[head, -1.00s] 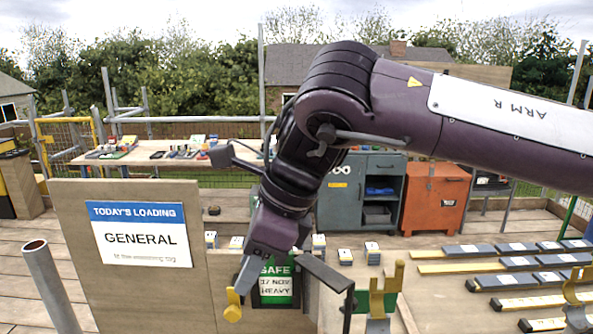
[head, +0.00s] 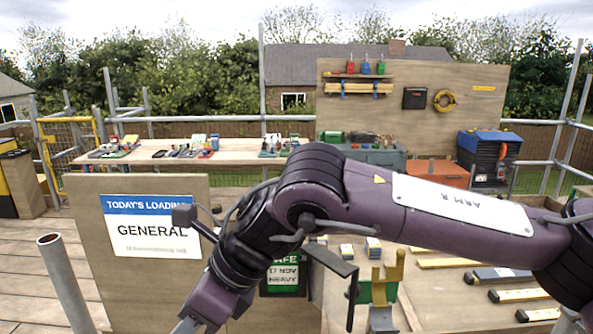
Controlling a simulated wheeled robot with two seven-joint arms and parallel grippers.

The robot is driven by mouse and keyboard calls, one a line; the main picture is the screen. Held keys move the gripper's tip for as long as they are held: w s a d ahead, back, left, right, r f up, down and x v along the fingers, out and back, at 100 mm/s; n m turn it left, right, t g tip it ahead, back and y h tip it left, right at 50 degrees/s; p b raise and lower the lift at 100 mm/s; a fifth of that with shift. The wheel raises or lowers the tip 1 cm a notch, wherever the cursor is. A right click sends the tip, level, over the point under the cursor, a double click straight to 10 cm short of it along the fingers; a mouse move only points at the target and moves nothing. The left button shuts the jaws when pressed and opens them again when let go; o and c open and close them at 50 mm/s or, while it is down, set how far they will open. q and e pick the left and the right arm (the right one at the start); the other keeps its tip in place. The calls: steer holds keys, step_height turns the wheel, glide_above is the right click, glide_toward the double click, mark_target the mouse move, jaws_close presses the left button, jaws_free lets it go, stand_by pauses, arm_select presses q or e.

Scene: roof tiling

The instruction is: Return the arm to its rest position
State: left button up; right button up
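My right arm (head: 430,205), purple with a white "ARM R" label, comes in from the right and crosses the middle of the head view. It bends at a dark elbow joint and reaches down to the left. My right gripper (head: 190,323) is at the bottom edge, in front of the lower part of the sign board. Its fingertips are cut off by the frame, so I cannot see whether it is open or holds anything. My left arm and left gripper are not in view.
A board with a "GENERAL" loading sign (head: 151,225) stands at left, beside a grey scaffold tube (head: 62,280). A green "SAFE" sign (head: 284,278) is partly hidden by my arm. A yellow bracket (head: 388,283) stands right of it. Slates and battens (head: 500,275) lie at right.

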steer(key=s+a+r+m+t+y, duration=0.1)
steer(key=s+a+m+y, duration=0.3)
steer(key=a+m+y, duration=0.35)
steer(key=w+d+r+m+t, duration=0.1)
steer(key=w+d+m+t, duration=0.7)
steer(key=m, duration=0.8)
steer(key=w+d+f+m+t+h, duration=0.35)
steer(key=d+f+m+h, duration=0.35)
steer(key=d+f+m, duration=0.4)
steer(key=s+d+f+m+g+h, duration=0.3)
steer(key=s+d+f+m+h, duration=0.2)
steer(key=d+f+m, duration=0.6)
steer(key=s+d+f+m+g+h, duration=0.3)
steer(key=s+d+f+m+g, duration=0.4)
steer(key=s+d, duration=0.5)
step_height(320, 180, down, 28)
steer(key=s+n, duration=0.1)
steer(key=n, duration=0.1)
steer(key=s+d+f, duration=0.3)
steer(key=s+f, duration=1.8)
steer(key=shift+g, duration=0.35)
